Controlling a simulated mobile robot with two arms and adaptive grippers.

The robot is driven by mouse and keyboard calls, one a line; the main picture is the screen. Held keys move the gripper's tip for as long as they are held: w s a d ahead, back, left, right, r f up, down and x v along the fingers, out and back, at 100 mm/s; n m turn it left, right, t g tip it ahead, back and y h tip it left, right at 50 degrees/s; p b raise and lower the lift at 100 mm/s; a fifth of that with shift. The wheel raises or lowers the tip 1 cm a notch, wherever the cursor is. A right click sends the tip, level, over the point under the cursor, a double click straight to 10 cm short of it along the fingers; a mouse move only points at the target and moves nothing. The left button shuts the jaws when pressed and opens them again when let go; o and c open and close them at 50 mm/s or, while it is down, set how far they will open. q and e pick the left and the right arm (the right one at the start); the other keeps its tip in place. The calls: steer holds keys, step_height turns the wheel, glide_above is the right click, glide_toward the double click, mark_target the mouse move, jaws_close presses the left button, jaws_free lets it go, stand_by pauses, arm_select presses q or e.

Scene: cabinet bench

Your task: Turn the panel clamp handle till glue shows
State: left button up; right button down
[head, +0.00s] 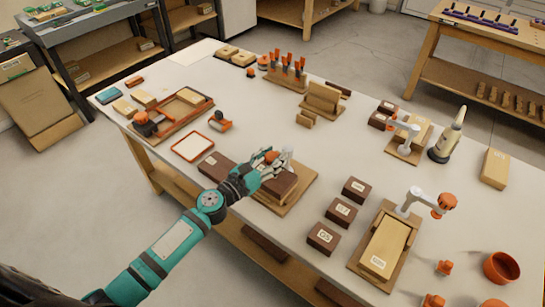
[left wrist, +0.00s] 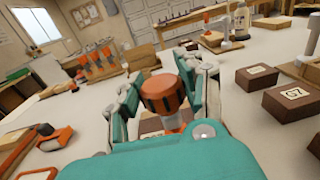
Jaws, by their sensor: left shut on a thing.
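In the head view the clamp stands on a light wooden base board (head: 301,192) at the middle of the bench. Its grey metal part (head: 287,159) rises beside a dark brown block (head: 283,188) on the board. My left gripper (head: 265,166) reaches in over the block and is shut around the orange clamp handle (head: 272,157). In the left wrist view the orange-and-brown handle (left wrist: 163,96) sits between the teal and grey fingers (left wrist: 163,88). The fingers hide much of the clamp and block, and I cannot make out any glue. My right gripper is not in view.
Dark labelled blocks (head: 341,211) stand right of the board. Another clamp fixture (head: 384,247) with a pale block is at the front right. A white spouted bottle (head: 448,136) stands further back. An orange-edged tray (head: 193,146) lies left.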

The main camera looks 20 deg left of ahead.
arm_select(q)
steer(key=m+g+h+b, duration=0.2)
steer(key=g+h+b, duration=0.1)
steer(key=m+g+h+b, duration=0.2)
steer(key=m+h+b, duration=0.1)
steer(key=m+g+h+b, duration=0.2)
steer(key=m+g, duration=0.1)
steer(key=shift+w+f+g+h+b, duration=0.1)
steer(key=shift+f+g+h+b, duration=0.2)
steer(key=shift+h+b, duration=0.1)
steer(key=shift+r+m+g+h+b, duration=0.15)
steer(key=shift+m+g+h+b, duration=0.2)
steer(key=shift+m+g+b, duration=0.6)
steer(key=shift+r+m+g+h+b, duration=0.1)
steer(key=shift+m+g+h+b, duration=0.35)
steer(key=shift+g, duration=0.8)
steer(key=o, duration=1.2)
steer(key=shift+a, duration=0.2)
steer(key=a, duration=0.3)
steer(key=s+a, duration=0.1)
steer(key=a, duration=0.3)
steer(key=s+a, duration=0.1)
steer(key=a, duration=0.3)
steer(key=shift+s+a, duration=0.15)
steer(key=shift+a, duration=0.1)
